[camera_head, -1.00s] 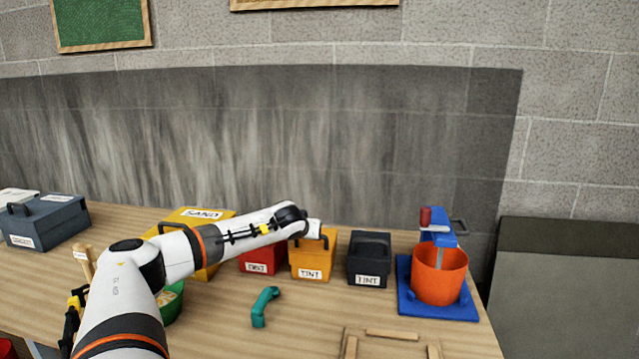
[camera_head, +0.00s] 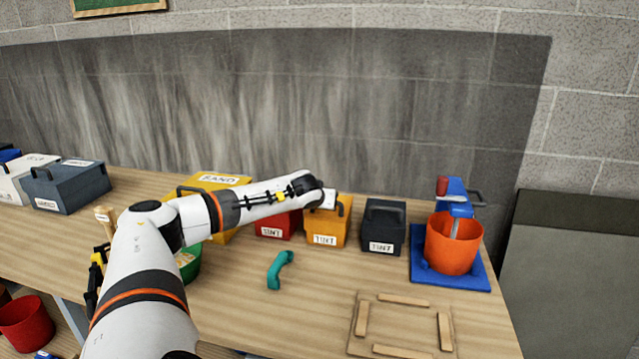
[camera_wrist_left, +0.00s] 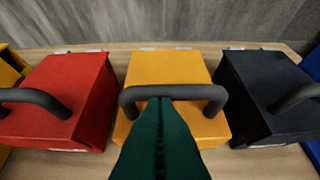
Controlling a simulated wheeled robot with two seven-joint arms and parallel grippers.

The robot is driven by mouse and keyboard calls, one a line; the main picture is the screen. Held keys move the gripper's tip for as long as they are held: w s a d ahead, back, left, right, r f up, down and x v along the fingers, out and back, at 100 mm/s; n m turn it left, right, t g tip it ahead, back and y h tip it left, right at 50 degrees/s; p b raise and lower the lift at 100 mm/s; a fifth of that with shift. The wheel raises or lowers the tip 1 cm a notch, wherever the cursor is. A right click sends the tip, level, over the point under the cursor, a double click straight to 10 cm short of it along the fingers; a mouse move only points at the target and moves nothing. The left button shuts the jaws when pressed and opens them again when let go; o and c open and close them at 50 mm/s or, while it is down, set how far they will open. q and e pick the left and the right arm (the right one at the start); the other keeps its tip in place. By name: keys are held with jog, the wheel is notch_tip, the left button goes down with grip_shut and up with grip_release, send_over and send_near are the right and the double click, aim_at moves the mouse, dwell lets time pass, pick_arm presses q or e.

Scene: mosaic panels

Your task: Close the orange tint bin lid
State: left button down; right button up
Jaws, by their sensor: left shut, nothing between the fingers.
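The orange tint bin (camera_head: 325,232) stands on the workbench between a red tint bin (camera_head: 279,224) and a black tint bin (camera_head: 383,226). In the left wrist view its orange lid (camera_wrist_left: 167,68) looks down and level with the neighbouring lids, with a dark arched handle (camera_wrist_left: 172,92) across the front. My left gripper (camera_wrist_left: 157,102) is shut and empty, its dark green fingertips at the handle; whether they touch it I cannot tell. In the head view my left wrist hides part of the lid. My right gripper is not in view.
A teal handle-shaped piece (camera_head: 280,269) lies in front of the bins. A yellow sand bin (camera_head: 222,181) stands behind my left arm. An orange bucket (camera_head: 452,246) sits on a blue stand (camera_head: 425,272) at right. A wooden frame (camera_head: 402,326) lies at the front right.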

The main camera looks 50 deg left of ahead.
pick_arm(q)
jog(key=s+d+f+b, duration=0.1)
jog(key=s+d+b, duration=0.3)
jog(key=s+d, duration=0.2)
jog(key=shift+s+f, duration=0.2)
jog(key=shift+s, duration=0.4)
jog(key=shift+f, duration=0.1)
